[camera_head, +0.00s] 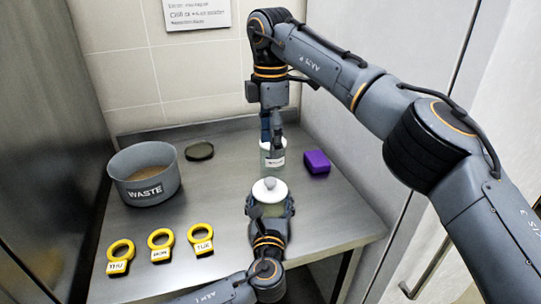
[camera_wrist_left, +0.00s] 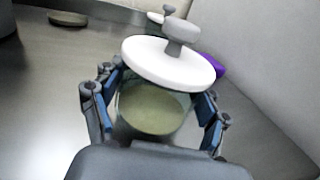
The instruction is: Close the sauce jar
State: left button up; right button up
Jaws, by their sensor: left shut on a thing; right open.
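The sauce jar (camera_head: 268,210) is clear with pale green sauce, and stands near the front of the steel counter. My left gripper (camera_head: 270,206) is shut around its sides; the left wrist view shows the blue finger pads on both sides of the jar (camera_wrist_left: 152,112). A white lid with a grey knob (camera_wrist_left: 168,62) is over the jar mouth and looks tilted there; I cannot tell whether it is seated. The lid also shows in the head view (camera_head: 270,193).
A grey WASTE pot (camera_head: 146,191) stands at the left. A dark round disc (camera_head: 199,151) lies behind it. Yellow ring tags (camera_head: 161,245) lie at front left. A purple block (camera_head: 317,162) is at right. Walls close in the back and sides; the counter's middle left is clear.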

jog(key=shift+r, duration=0.4)
pick_arm(q)
jog(key=o, duration=1.8)
jog(key=shift+c, duration=0.2)
jog(key=shift+s, duration=0.1)
jog(key=s, duration=1.1)
jog(key=shift+s+a, duration=0.15)
jog(key=shift+s, duration=0.25)
